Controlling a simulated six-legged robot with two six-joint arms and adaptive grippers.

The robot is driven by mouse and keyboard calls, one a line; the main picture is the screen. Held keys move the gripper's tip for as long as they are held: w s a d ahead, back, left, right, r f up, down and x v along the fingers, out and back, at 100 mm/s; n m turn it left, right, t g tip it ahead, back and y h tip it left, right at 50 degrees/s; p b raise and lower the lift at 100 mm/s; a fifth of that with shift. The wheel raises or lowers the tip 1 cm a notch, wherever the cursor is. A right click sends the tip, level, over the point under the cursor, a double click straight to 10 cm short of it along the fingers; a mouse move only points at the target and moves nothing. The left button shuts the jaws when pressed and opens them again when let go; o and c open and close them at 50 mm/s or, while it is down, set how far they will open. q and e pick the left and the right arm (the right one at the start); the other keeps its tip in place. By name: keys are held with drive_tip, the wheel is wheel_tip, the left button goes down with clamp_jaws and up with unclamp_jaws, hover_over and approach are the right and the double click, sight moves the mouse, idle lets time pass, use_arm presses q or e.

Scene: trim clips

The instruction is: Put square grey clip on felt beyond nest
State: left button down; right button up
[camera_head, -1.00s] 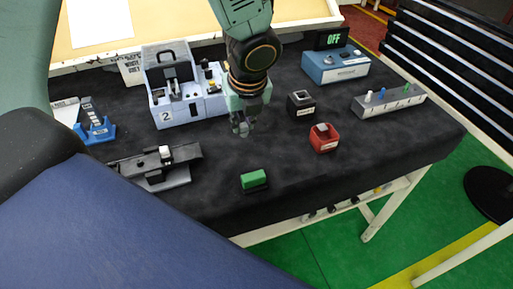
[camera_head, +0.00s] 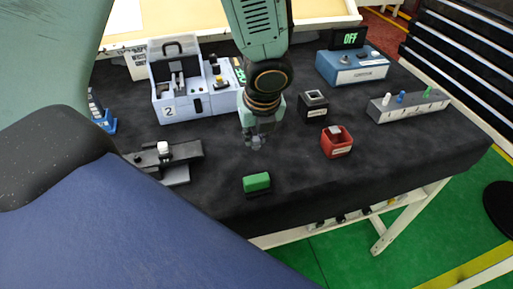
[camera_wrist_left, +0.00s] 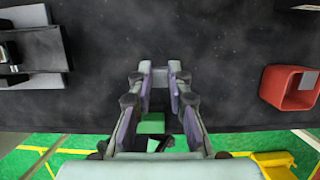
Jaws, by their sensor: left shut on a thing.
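My left gripper (camera_head: 255,140) is over the dark felt (camera_head: 300,175), behind the green block on a black base. In the left wrist view its fingers (camera_wrist_left: 165,78) are shut on a small grey piece (camera_wrist_left: 178,68) at the tips, likely the square grey clip. The fingers hide most of it. I cannot tell for sure which fixture is the nest; the black one with a white block (camera_head: 163,148) at the left is one candidate. My right gripper is not in view.
The green block (camera_head: 257,182) stands near the front edge. A red bin (camera_head: 336,142) with a pale piece and a black box (camera_head: 314,106) are to the right. A pale blue station (camera_head: 185,105) stands behind. A grey peg rail (camera_head: 408,108) is at the right.

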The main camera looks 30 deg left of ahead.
sight(256, 141)
use_arm(q)
wheel_tip(256, 141, down, 3)
drive_tip(key=shift+s+a+r+b, duration=0.1)
drive_tip(key=shift+s+b, duration=0.05)
drive_tip(key=shift+b, duration=0.85)
drive_tip(key=shift+f, duration=0.35)
drive_tip(key=shift+w, duration=0.2)
drive_tip(key=shift+f, duration=0.1)
drive_tip(key=shift+s+f+b, duration=0.1)
drive_tip(key=shift+b, duration=0.2)
drive_tip(key=c, duration=1.7)
unclamp_jaws()
drive_tip(key=o, duration=0.4)
